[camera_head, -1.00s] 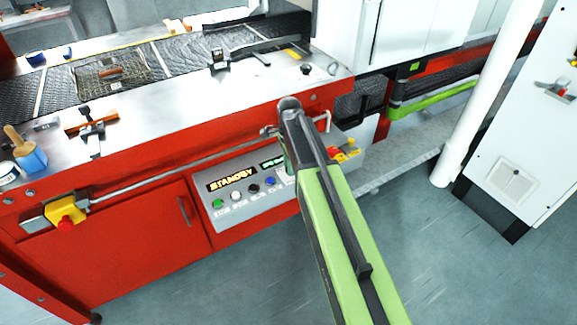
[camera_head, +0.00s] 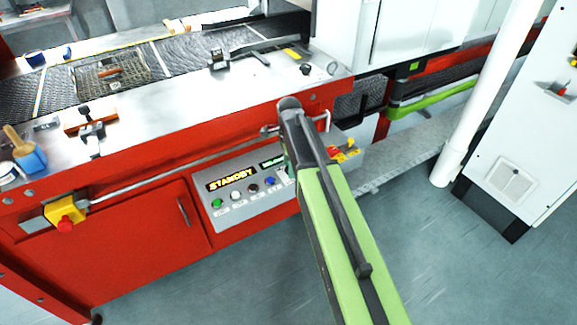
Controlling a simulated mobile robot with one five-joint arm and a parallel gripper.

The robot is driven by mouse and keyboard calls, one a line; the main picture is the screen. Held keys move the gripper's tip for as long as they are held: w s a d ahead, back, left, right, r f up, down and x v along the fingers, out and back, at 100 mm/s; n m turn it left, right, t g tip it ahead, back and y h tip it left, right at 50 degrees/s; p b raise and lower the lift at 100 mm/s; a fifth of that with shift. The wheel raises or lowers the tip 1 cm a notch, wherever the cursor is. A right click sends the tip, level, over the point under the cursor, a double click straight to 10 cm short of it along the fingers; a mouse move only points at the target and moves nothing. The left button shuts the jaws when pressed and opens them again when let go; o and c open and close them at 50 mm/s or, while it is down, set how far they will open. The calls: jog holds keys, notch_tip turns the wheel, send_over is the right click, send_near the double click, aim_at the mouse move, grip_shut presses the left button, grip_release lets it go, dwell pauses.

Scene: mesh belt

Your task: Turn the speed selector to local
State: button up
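The control panel (camera_head: 240,200) is on the front of the red machine. It has a lit display reading STANDBY (camera_head: 231,180) and a smaller green-lit display (camera_head: 272,163), whose text is too small to read. Below them is a row of green, white, dark and blue buttons (camera_head: 253,188). I cannot make out the speed selector; my arm covers the panel's right part. My green and black arm rises from the bottom right, bends above the panel and points down at it. My gripper is mostly hidden behind the arm, so its fingers and any contact cannot be made out.
A rail (camera_head: 150,180) runs along the machine front above the panel. A yellow box with a red button (camera_head: 65,215) is at the left, and red-yellow parts (camera_head: 346,152) sit right of my arm. A white cabinet (camera_head: 515,140) stands right. Grey floor (camera_head: 460,270) is clear.

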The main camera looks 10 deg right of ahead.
notch_tip(320, 180, up, 17)
jog(key=p, duration=1.7)
jog(key=shift+r, duration=0.2)
jog(key=s+n, duration=1.5)
jog(key=n, duration=0.2)
jog(key=shift+a, duration=0.1)
